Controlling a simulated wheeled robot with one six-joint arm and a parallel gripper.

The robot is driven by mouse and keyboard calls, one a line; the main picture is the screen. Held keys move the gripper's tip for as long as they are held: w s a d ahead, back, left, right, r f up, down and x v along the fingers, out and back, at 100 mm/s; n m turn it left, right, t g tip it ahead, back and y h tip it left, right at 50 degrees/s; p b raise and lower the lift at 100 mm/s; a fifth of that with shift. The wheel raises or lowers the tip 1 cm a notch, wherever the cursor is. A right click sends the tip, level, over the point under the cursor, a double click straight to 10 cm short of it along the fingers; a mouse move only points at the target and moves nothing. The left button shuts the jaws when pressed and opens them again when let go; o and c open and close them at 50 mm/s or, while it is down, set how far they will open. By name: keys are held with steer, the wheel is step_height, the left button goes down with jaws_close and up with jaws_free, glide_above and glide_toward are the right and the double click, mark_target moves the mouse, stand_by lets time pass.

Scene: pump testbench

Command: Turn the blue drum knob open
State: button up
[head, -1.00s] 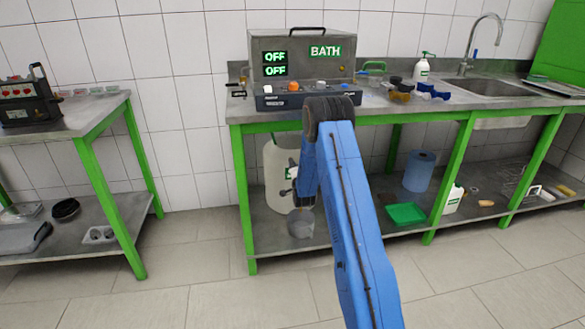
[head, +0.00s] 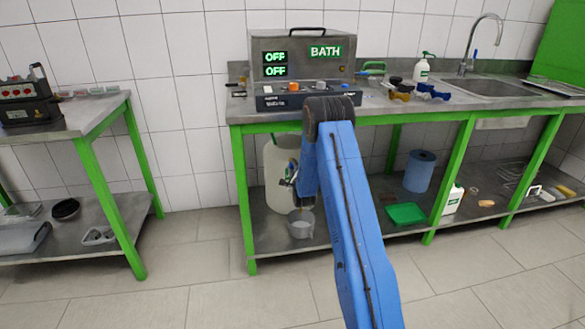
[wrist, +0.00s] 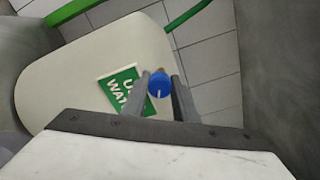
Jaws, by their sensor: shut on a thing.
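The blue drum knob (wrist: 160,84) shows in the wrist view between my two fingers, with a pale mark line on its face. My gripper (wrist: 162,88) is shut on it. The white drum (wrist: 85,65) with a green and white label (wrist: 122,90) fills the left of the wrist view. In the head view the drum (head: 275,165) stands on the lower shelf under the bench. My gripper (head: 290,178) is at the drum's front there, small and partly hidden by my blue arm. The knob cannot be made out in the head view.
A grey container (head: 301,224) stands on the lower shelf (head: 350,222) below my gripper. A green tray (head: 407,213) and a blue roll (head: 419,171) are to the right. A green bench leg (head: 243,200) stands left of the drum.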

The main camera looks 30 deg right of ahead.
steer(key=shift+s+f, duration=0.1)
steer(key=shift+f, duration=0.05)
stand_by(0.4)
steer(key=o, duration=1.1)
steer(key=shift+c, duration=0.2)
steer(key=v, duration=1.7)
steer(key=shift+s, duration=0.2)
